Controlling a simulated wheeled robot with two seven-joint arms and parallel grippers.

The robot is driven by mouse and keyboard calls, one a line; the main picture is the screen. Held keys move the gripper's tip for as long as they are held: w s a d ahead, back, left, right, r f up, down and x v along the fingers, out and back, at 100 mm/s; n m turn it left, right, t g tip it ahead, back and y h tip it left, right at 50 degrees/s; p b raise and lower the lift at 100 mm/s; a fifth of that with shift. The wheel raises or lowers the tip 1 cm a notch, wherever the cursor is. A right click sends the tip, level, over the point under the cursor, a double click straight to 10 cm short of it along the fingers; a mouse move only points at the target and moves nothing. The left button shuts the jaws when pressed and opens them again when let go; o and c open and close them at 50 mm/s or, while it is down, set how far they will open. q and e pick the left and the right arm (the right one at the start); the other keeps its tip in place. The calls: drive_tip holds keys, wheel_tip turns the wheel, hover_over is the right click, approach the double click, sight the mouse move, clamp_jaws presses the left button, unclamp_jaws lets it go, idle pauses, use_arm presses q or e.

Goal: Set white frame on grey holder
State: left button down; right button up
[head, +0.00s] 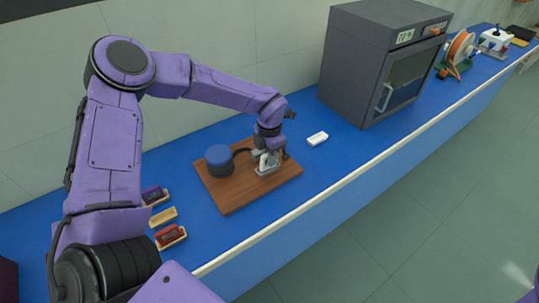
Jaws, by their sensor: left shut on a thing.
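The grey holder (266,169) stands on the right part of a brown wooden board on the blue bench. My left gripper (268,155) points down right over it. It is shut on a small pale piece, which I take for the white frame; the fingers and holder hide most of it. The piece is at the top of the holder, but I cannot tell whether it is seated there. My right gripper is not in view.
The board (233,199) also bears a dark blue-topped cylinder (219,160) with a cable. A white block (317,138) lies to the right. Purple (153,195) and red (170,236) pieces flank a bare tan block (162,216). A grey oven (380,65) stands behind.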

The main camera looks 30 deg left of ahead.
use_arm(q)
drive_tip(key=shift+f+b, duration=0.5)
drive_tip(key=shift+f, duration=0.1)
drive_tip(key=c, duration=1.3)
unclamp_jaws()
drive_tip(key=shift+c, duration=0.2)
drive_tip(key=shift+r, duration=0.1)
wheel_tip(320, 180, up, 9)
drive_tip(key=p, duration=0.7)
drive_tip(key=shift+r+p, duration=0.65)
drive_tip(key=shift+r, duration=0.35)
